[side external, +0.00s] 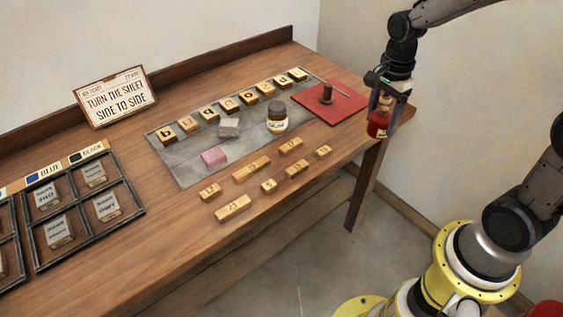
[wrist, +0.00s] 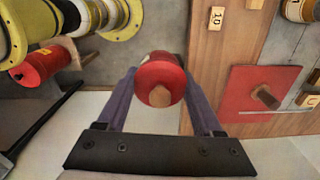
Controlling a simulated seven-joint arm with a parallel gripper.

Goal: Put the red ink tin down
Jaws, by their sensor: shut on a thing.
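The red ink tin (side external: 377,127) is in my gripper (side external: 384,102) at the right end of the table in the side view. In the wrist view the red tin (wrist: 160,66), with a tan knob on its near end, sits between the two fingers of my gripper (wrist: 160,85). The fingers are shut on it from both sides. In the side view it overlaps the table's front right corner; in the wrist view it shows left of the table edge. It appears held up, clear of any surface. Its underside is hidden.
A red mat (side external: 347,112) with a dark upright piece (side external: 326,94) lies near the tin. A grey slab (side external: 184,165) carries letter blocks, a jar (side external: 277,119), and grey and pink blocks. Numbered wooden blocks (side external: 251,170) lie in front. Bare tabletop (side external: 170,235) lies at the front left.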

